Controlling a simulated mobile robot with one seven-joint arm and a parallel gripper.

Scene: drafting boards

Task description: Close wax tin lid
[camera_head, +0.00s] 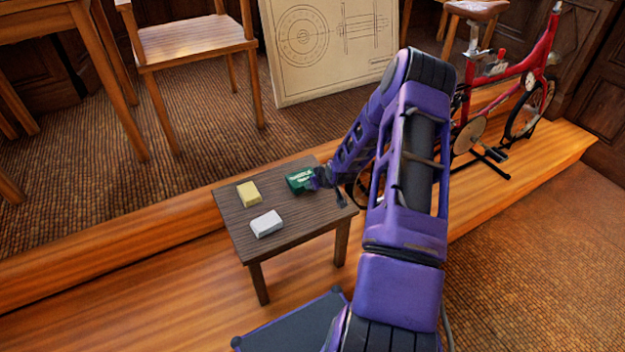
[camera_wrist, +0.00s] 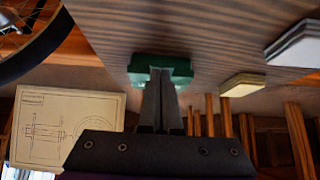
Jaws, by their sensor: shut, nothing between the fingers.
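The wax tin, a small dark green box with pale lettering, stands on the small dark wooden table (camera_head: 285,244) near its far right side in the head view (camera_head: 298,181). In the wrist view the green tin (camera_wrist: 183,66) is straight ahead of the fingertips and partly hidden by them. My gripper (camera_head: 317,180) is at the tin's right side in the head view. Its fingers (camera_wrist: 160,76) are shut together with nothing between them. They overlap the tin in view; I cannot tell whether they touch it. How far the lid is open cannot be made out.
A yellow block (camera_head: 248,194) and a white block (camera_head: 267,224) lie on the table left of the tin. A wooden chair (camera_head: 190,42) and a drawing board (camera_head: 328,45) stand behind. A red exercise bike (camera_head: 530,75) is at the right.

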